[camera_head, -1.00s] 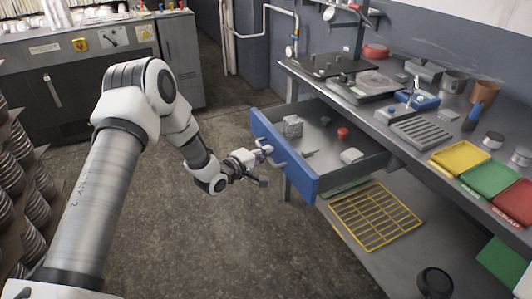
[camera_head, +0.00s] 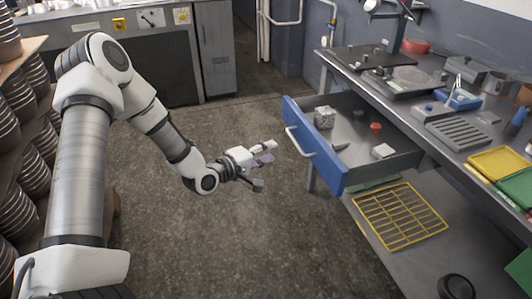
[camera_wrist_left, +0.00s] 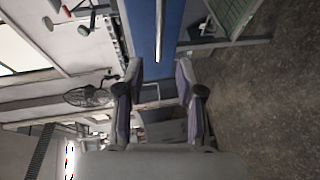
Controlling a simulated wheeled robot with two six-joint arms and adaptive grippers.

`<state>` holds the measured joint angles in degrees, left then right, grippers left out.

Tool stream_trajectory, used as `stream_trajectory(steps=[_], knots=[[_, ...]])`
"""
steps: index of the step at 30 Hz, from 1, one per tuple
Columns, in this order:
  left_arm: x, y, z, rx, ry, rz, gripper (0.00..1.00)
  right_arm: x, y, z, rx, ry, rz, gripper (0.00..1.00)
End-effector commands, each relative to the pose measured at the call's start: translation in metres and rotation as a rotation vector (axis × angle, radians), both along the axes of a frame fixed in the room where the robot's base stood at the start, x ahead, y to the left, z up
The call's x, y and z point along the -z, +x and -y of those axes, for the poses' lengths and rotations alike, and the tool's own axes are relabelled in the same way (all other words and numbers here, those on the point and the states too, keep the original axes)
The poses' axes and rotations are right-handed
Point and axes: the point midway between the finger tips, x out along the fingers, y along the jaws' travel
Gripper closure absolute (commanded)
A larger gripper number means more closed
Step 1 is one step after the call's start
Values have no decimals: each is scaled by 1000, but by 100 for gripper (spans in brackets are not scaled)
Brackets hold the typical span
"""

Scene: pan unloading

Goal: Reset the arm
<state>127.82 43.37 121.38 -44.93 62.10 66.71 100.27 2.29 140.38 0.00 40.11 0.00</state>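My left gripper (camera_head: 264,153) is open and empty in the head view, to the left of the blue drawer front (camera_head: 313,147) and apart from its handle (camera_head: 299,142). In the left wrist view the two fingers (camera_wrist_left: 160,85) stand apart, with the blue drawer front (camera_wrist_left: 150,25) and its pale handle bar (camera_wrist_left: 158,35) beyond them. The drawer is pulled out of the workbench and holds a grey block (camera_head: 324,117), a red piece (camera_head: 375,127) and a white piece (camera_head: 383,151). My right gripper is in neither view.
A yellow wire grid (camera_head: 400,217) lies on the lower shelf. Stacked pans (camera_head: 20,160) stand at the left. The floor around my left gripper is clear.

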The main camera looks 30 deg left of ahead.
Motion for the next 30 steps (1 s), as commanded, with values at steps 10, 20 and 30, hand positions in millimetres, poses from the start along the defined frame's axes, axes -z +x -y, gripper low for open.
stream_trajectory(steps=[10, 20, 30], knots=[[-1, -6, -1, 1, 1, 0, 63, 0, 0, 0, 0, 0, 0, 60], [7, -11, 4, 14, 10, -34, 63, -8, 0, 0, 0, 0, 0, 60], [147, -160, 130, 360, 392, -631, 63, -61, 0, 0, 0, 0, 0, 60]])
